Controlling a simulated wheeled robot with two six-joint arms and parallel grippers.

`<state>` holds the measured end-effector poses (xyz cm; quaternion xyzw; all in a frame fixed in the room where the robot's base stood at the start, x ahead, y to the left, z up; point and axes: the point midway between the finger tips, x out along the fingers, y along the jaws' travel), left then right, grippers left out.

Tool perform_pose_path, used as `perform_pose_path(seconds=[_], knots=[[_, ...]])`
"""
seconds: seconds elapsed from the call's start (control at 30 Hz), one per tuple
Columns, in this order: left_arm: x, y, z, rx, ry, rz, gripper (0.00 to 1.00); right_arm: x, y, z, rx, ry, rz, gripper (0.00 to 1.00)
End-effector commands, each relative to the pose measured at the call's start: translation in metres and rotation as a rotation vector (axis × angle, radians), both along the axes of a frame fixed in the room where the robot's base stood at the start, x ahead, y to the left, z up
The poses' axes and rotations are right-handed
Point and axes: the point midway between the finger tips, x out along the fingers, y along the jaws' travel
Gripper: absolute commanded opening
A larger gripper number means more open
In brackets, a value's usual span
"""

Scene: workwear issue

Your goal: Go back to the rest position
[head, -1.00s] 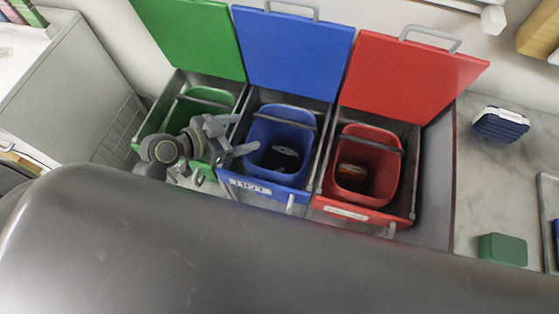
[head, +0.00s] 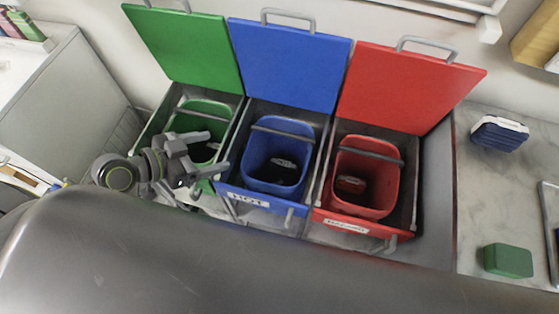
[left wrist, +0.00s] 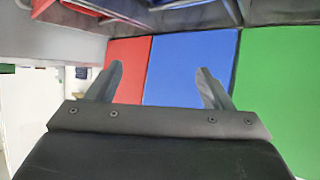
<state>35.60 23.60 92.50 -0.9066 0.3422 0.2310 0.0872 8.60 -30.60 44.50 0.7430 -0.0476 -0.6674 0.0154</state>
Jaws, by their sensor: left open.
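My left gripper (head: 207,163) is in front of the green bin (head: 208,113), at the left of the row in the head view. Its fingers are apart with nothing between them. In the left wrist view the gripper (left wrist: 158,88) is also open and empty, with the red, blue and green lids behind it. The blue bin (head: 250,160) and the red bin (head: 392,185) stand to its right. All three lids are raised. My right gripper does not show.
A green block (head: 508,260) and a dark blue and white item (head: 498,132) lie on the pale counter (head: 480,190) at the right. A grey cabinet (head: 70,95) stands at the left. A wooden object (head: 538,35) is at the top right.

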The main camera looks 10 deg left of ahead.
Motion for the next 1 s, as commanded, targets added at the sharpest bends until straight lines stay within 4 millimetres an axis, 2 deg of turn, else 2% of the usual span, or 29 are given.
perform_pose_path(seconds=[0.3, 0.47, 0.57, 0.73, 1.0], knots=[[-0.001, 0.0, -0.002, 0.004, 0.006, 0.003, 0.74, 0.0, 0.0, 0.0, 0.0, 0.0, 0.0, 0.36], [-0.012, -0.001, -0.017, 0.053, 0.081, 0.041, 0.74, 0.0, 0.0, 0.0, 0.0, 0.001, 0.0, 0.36], [-0.025, 0.003, -0.034, 0.115, 0.178, 0.112, 0.74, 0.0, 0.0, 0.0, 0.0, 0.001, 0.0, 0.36], [-0.054, 0.02, -0.059, 0.226, 0.368, 0.308, 0.74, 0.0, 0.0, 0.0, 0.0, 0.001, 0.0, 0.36], [-0.099, 0.054, -0.073, 0.337, 0.601, 0.662, 0.74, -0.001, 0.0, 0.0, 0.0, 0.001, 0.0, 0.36]])
